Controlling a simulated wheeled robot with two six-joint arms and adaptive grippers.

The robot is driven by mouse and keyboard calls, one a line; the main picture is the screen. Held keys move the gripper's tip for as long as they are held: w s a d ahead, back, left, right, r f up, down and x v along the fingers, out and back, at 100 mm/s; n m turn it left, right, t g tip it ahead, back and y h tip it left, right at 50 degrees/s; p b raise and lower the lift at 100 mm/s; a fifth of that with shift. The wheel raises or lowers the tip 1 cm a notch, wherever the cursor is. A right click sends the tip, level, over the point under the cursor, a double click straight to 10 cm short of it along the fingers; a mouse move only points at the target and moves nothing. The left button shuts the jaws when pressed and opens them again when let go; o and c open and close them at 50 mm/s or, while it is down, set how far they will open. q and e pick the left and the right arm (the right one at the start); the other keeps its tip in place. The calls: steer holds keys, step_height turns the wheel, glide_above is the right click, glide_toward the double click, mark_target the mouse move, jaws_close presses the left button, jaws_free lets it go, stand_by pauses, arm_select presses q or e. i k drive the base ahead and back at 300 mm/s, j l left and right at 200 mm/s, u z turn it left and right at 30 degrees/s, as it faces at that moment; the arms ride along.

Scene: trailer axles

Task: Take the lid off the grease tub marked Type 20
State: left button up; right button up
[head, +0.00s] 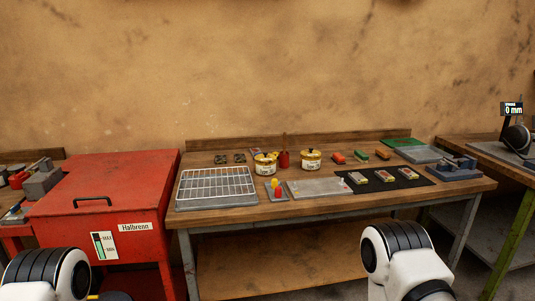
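Two grease tubs with white sides, printed labels and gold-yellow lids stand on the wooden workbench: the left tub (265,164) and the right tub (311,160). Both lids appear to be on. The label print is too small to read, so I cannot tell which one is marked Type 20. Parts of my two arms show at the bottom edge, well in front of the tubs. Neither gripper's fingers are in view.
A red pot (283,159) with an upright handle stands between the tubs. A wire rack (216,184) lies to the left, a grey plate (320,188) in front, a black mat (412,180) with small parts to the right. A red cabinet (105,195) adjoins the workbench (300,211).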

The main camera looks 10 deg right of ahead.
mark_target(311, 153)
steer(key=i+l+u, duration=0.3)
steer(key=l+u, duration=0.3)
steer(key=l, duration=0.15)
steer(key=i+l+u, duration=0.1)
steer(key=l+u, duration=0.2)
steer(key=l, duration=0.15)
steer(key=l+u, duration=0.3)
steer(key=l, duration=0.15)
